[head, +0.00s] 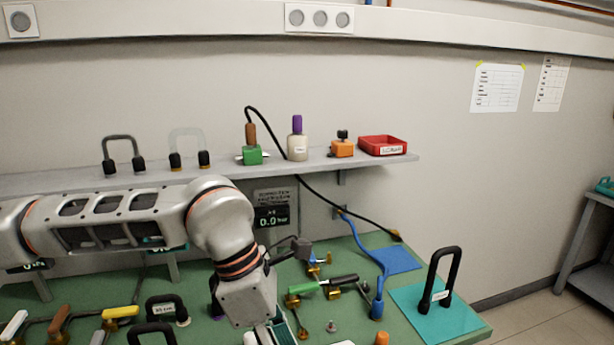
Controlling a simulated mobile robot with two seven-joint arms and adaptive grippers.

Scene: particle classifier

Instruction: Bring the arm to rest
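My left arm comes in from the left and bends down over the green bench (350,275). My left gripper (272,336) is at the bottom edge, low over the bench. Its fingertips are cut off by the frame, so I cannot tell whether it is open or holds anything. My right gripper is not in view.
The bench holds a green-handled valve (318,286), a black handle (441,277) on a teal plate (405,296), a blue hose (370,258) and several coloured valves at left. A wall shelf (330,163) behind carries a red tray (382,145) and an orange block (343,149).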

